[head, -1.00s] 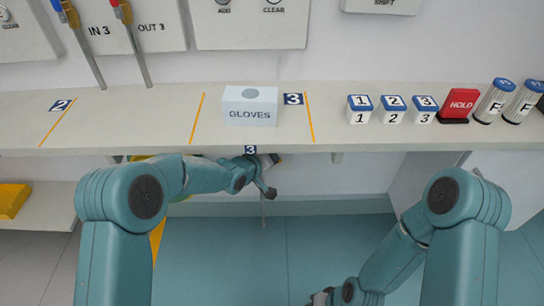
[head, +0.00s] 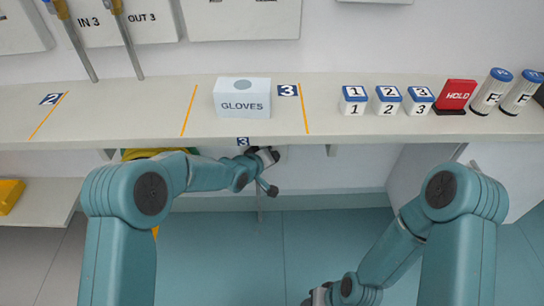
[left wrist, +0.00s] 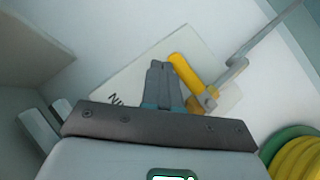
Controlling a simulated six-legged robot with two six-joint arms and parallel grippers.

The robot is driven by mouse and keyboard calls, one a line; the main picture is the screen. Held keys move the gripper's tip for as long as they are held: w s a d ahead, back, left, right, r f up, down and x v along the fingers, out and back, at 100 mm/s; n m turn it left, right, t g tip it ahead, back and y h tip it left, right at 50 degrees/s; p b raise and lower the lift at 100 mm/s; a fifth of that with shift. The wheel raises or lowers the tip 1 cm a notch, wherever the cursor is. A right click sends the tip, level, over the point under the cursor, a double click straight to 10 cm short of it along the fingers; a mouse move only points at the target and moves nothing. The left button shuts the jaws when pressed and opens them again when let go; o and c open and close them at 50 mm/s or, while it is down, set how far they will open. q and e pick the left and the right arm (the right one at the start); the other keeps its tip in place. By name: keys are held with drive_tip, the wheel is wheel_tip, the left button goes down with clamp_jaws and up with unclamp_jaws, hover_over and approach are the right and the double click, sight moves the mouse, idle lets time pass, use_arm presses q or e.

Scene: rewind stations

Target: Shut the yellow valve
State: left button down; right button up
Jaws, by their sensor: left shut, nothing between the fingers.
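The yellow valve's lever (left wrist: 185,75) shows in the left wrist view, slanting down to a grey metal fitting (left wrist: 208,98) in front of a pale plate on the wall. My left gripper (left wrist: 160,72) is shut and empty, with its fingertips just left of the lever; I cannot tell whether they touch it. In the head view my left gripper (head: 267,170) is just below the front edge of the shelf, and the valve is hidden there. My right gripper (head: 318,296) is low at the bottom edge, partly cut off, and its jaws are unclear.
The shelf (head: 210,135) above my left gripper carries a GLOVES box (head: 242,98), numbered blocks (head: 388,100), a red HOLD block (head: 456,96) and two cylinders. A grey rod runs from the fitting. A green and yellow coil (left wrist: 295,155) lies right in the wrist view. The floor is clear.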

idle(0.3)
use_arm(q)
drive_tip(key=p+v, duration=0.2)
drive_tip(key=v, duration=1.4)
drive_tip(key=shift+s+p, duration=0.15)
drive_tip(key=shift+p, duration=0.2)
